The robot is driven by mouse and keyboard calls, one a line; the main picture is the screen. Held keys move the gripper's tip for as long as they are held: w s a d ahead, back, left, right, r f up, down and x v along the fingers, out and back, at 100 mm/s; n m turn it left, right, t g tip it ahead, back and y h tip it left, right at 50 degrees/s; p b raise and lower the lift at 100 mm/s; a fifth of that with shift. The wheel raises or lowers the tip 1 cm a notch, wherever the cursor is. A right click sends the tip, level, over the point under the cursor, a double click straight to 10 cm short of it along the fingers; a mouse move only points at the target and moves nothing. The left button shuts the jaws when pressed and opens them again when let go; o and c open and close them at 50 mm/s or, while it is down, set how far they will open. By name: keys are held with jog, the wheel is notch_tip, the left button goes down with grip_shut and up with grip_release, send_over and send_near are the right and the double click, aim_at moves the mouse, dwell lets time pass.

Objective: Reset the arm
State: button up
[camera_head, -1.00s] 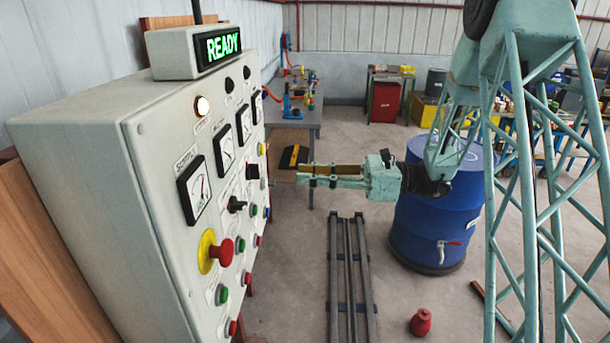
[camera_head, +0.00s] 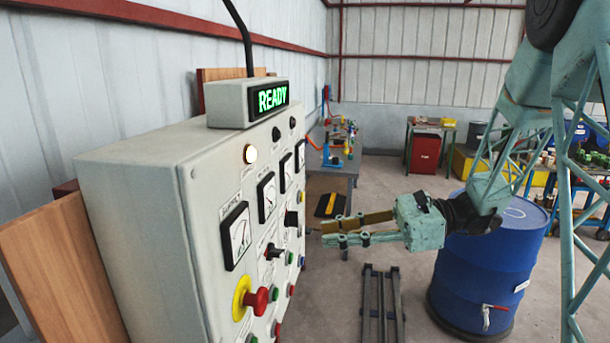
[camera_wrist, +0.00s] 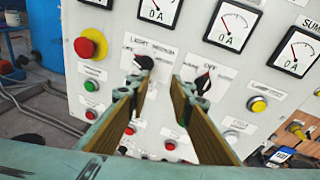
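My gripper (camera_head: 323,233) is a pale green two-finger hand with brown inner pads. In the head view it points left at the control panel (camera_head: 150,225), with its tips apart from the panel's right side. In the wrist view my gripper (camera_wrist: 160,88) has its fingers spread, with nothing between them. Its tips show in front of two dark knobs, a left one (camera_wrist: 145,62) and a right one (camera_wrist: 203,83). My lattice arm comes in from the right. The panel's display (camera_head: 271,98) reads READY in green, and a lamp (camera_head: 250,154) below it glows.
A red emergency button (camera_head: 257,300) on a yellow ring juts from the panel. A blue drum (camera_head: 490,265) stands close behind my wrist. Floor rails (camera_head: 381,300) run below the gripper. A workbench (camera_head: 340,165) stands at the back.

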jog(key=s+a+r+n+g+h+b, duration=0.2)
jog(key=s+n+h, duration=0.45)
jog(key=s, duration=1.35)
jog(key=s+d+f+n+t+h+b, duration=0.1)
jog(key=s+d+n+t+h+b, duration=0.2)
jog(key=s+d+n+h, duration=0.6)
jog(key=shift+s+d+f+n+t+b, duration=0.25)
jog(key=shift+s+d+n+t, duration=0.65)
jog(key=shift+s+d, duration=3.2)
jog(key=shift+s+a+r+m+h, duration=0.1)
jog(key=shift+s+a+m+h, duration=0.15)
jog(key=shift+s+a, duration=0.35)
